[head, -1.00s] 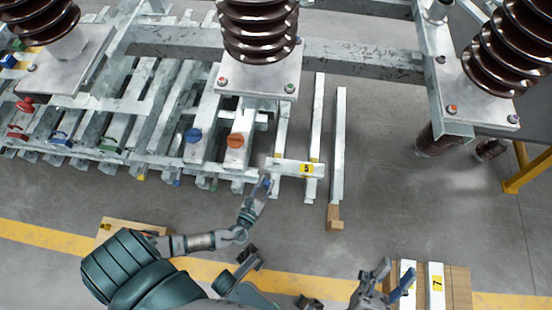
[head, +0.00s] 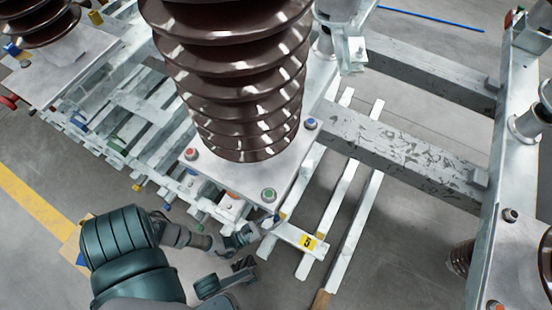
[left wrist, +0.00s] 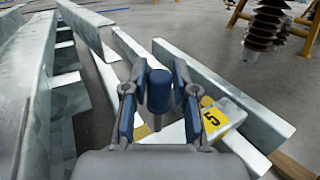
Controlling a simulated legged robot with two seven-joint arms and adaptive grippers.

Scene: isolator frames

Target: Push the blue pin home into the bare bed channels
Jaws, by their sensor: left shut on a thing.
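The blue pin (left wrist: 159,91) stands between the two fingers of my left gripper (left wrist: 160,84) in the left wrist view, and the fingers are shut on it. In the head view my left gripper (head: 268,224) is at the near end of the bed, beside the channel piece with the yellow "5" label (head: 307,242). Bare pale metal bed channels (head: 352,232) run away to its right. They also show in the left wrist view (left wrist: 225,92).
A large brown ribbed insulator (head: 235,85) on a bolted plate (head: 235,185) rises just beyond the gripper. Heavy steel beams (head: 400,155) cross behind the channels. Open grey floor (head: 410,250) lies to the right. A yellow floor line (head: 35,205) is at left.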

